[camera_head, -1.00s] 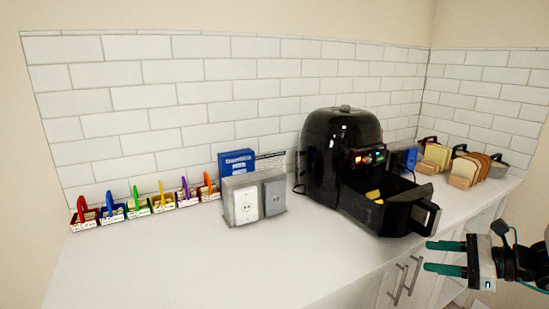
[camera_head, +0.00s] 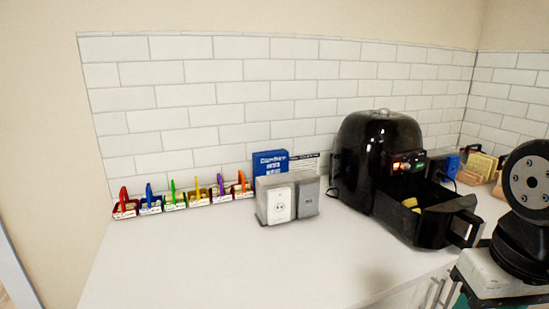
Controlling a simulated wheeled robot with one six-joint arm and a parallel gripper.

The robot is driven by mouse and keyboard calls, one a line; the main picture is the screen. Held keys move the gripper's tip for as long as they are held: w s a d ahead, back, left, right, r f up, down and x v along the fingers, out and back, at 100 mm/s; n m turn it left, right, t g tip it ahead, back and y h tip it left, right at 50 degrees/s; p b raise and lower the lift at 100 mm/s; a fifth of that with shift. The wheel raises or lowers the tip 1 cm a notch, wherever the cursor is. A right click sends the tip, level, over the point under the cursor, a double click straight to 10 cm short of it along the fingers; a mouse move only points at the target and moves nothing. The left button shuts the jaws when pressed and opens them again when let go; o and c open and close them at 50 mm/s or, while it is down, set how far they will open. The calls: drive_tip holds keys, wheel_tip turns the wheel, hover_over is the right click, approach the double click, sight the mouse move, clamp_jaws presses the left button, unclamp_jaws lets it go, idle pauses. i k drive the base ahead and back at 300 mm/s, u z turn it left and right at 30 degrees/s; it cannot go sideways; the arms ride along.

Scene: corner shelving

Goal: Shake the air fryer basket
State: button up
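The black air fryer (camera_head: 375,155) stands on the white counter at the right. Its basket (camera_head: 425,220) is pulled out toward the front, with yellow food pieces (camera_head: 410,203) inside. The basket handle (camera_head: 466,228) points to the front right. My gripper (camera_head: 461,300) is at the lower right edge, in front of the counter and apart from the handle. Only a bit of its teal fingers shows at the bottom of the picture, so I cannot tell whether it is open.
A grey outlet box (camera_head: 280,203) stands left of the fryer, with a blue box (camera_head: 269,163) behind it. Several small colored baskets (camera_head: 175,200) line the wall at the left. Bread slices in racks (camera_head: 476,168) are at the far right, partly hidden by my arm. The front left counter (camera_head: 200,265) is clear.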

sight(446, 217)
drive_tip(key=u, duration=0.5)
drive_tip(key=k, duration=1.2)
drive_tip(key=u, duration=0.7)
drive_tip(key=i, duration=0.85)
drive_tip(key=z, duration=0.65)
drive_tip(key=i, duration=0.85)
drive_tip(key=z, duration=0.6)
